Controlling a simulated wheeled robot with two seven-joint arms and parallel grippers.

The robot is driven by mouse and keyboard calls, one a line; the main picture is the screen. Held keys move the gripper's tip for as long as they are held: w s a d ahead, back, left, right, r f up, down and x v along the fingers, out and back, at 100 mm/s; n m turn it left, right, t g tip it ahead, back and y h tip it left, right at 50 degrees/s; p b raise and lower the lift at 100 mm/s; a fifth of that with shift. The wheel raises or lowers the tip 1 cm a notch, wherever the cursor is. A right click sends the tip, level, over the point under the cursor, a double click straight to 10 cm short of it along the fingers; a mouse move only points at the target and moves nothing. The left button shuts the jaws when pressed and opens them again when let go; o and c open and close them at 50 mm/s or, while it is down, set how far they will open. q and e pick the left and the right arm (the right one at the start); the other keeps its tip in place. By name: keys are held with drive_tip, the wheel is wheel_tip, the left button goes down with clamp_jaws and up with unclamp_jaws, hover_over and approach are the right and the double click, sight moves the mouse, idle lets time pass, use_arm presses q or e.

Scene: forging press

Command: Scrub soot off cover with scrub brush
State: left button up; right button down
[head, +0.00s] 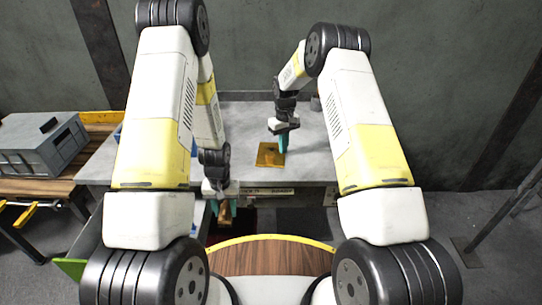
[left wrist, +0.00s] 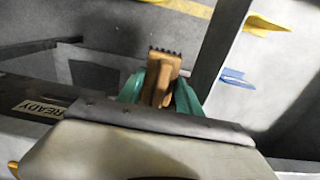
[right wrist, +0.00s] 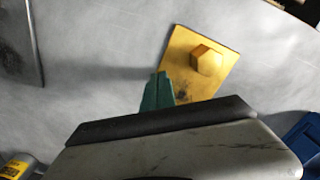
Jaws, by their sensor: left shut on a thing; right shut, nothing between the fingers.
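The cover is a yellow square plate (right wrist: 212,62) with a raised hexagonal knob, lying on the grey table; a dark soot smudge shows near its lower edge in the right wrist view. It also shows in the head view (head: 268,158). My right gripper (right wrist: 158,88) is shut and empty, its teal fingers at the plate's left edge; I cannot tell whether they touch it. It also shows in the head view (head: 283,142). My left gripper (left wrist: 160,90) is shut on the scrub brush (left wrist: 161,72), a tan-brown block with dark bristles. In the head view the brush (head: 224,213) is off the table's front edge.
The grey table (head: 320,165) has free room right of the plate. A grey metal box (head: 40,145) stands on a wooden bench at the left. A blue object (right wrist: 305,138) and a yellow-and-black item (right wrist: 18,165) lie at the edges of the right wrist view.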

drive_tip(key=shift+f, duration=0.25)
drive_tip(key=shift+r, duration=0.15)
drive_tip(key=shift+r, duration=2.85)
